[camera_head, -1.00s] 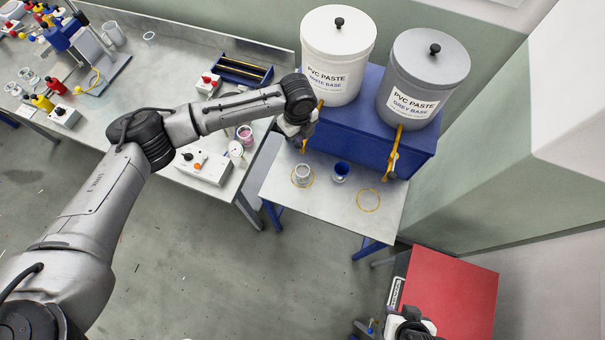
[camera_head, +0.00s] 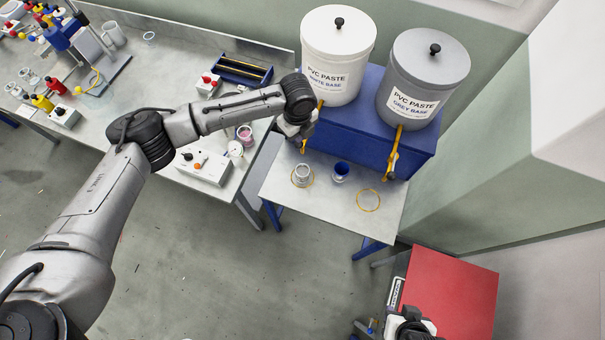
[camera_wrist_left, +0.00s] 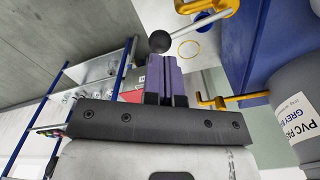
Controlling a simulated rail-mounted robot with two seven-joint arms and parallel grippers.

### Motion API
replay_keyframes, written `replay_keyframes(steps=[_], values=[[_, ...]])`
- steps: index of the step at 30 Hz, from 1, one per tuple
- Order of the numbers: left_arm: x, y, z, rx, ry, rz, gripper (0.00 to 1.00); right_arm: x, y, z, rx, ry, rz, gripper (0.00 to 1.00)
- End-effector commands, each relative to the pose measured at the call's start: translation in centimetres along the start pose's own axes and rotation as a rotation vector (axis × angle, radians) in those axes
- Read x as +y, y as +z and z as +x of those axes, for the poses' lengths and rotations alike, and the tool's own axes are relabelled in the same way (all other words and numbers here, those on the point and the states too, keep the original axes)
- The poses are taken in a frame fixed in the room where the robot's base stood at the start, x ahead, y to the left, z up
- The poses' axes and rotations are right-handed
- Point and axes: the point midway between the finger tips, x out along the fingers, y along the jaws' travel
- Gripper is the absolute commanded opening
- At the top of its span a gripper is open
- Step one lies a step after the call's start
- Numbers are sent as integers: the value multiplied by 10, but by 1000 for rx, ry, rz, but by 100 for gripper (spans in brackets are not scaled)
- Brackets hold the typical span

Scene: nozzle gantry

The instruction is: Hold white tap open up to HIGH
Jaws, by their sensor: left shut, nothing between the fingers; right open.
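The white tap is a yellow pipe (camera_head: 304,147) below the white PVC paste tub (camera_head: 337,60), partly hidden by my left wrist. In the left wrist view its yellow pipe (camera_wrist_left: 222,7) and a lever with a black ball knob (camera_wrist_left: 160,42) show. My left gripper (camera_wrist_left: 166,58) is shut and empty, its purple fingertips just by the knob; I cannot tell whether they touch. In the head view the left gripper (camera_head: 293,130) is at the tap. No HIGH mark is readable. My right gripper (camera_head: 412,326) is at the bottom edge, fingers barely visible, over the red-topped cart.
A cup (camera_head: 301,173) stands below the white tap, next to a blue cup (camera_head: 340,171) and an empty yellow ring (camera_head: 368,200). The grey tub (camera_head: 426,75) and its yellow tap (camera_head: 396,150) are to the right. A red surface (camera_head: 455,290) lies lower right.

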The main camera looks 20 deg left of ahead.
Motion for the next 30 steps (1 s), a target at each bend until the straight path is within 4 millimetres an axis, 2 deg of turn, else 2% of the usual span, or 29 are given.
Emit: replay_keyframes(steps=[16, 30], values=[[0, 0, 3, 0, 0, 0, 0, 0, 0, 1, 0, 0, 0, 43], [0, 0, 24, 1, 0, 0, 0, 2, 4, 10, -2, 6, -8, 43]])
